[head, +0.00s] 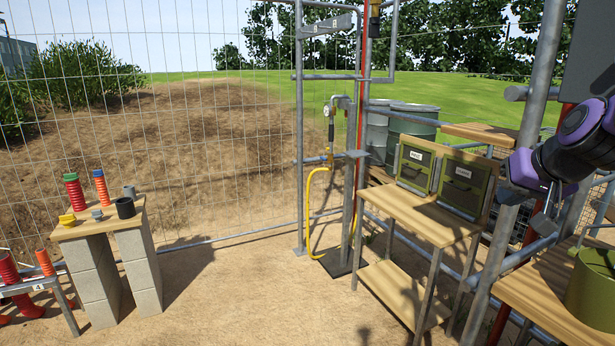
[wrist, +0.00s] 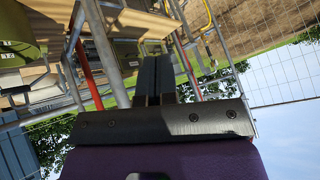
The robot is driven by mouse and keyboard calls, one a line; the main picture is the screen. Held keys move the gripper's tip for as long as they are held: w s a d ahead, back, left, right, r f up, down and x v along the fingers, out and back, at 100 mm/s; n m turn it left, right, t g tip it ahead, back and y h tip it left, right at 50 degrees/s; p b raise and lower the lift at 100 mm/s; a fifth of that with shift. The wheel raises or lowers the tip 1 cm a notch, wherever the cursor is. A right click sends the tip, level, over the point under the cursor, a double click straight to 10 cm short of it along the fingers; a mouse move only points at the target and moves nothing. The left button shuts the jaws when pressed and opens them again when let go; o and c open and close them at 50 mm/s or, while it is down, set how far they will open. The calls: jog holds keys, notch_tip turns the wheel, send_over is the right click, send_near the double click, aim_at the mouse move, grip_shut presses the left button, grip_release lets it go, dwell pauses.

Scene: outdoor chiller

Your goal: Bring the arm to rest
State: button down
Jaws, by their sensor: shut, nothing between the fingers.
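My arm reaches in from the right edge of the head view, with purple and black joints. My gripper (wrist: 155,75) shows in the wrist view with its two dark fingers together and nothing between them. It is in open air, apart from the things around it. In the head view my wrist is beside the grey upright pipe at the right, and the fingers are too small to make out clearly.
A wooden table (head: 410,222) with two green boxes stands right of centre. A green pot (head: 592,290) sits on a nearer wooden bench. Grey pipes (head: 525,150) stand close to my arm. A block stand (head: 90,280) with fittings is at left. The middle ground is clear.

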jog(key=s+a+r+n+g, duration=0.1)
jog(key=s+a, duration=0.3)
jog(key=s, duration=0.4)
jog(key=s+a+r+n+g, duration=0.1)
jog(key=s+a, duration=0.3)
jog(key=s, duration=0.5)
jog(key=shift+s+a+n+g+h, duration=0.3)
jog(key=shift+n+g, duration=0.2)
jog(key=shift+n, duration=0.3)
dwell(0.4)
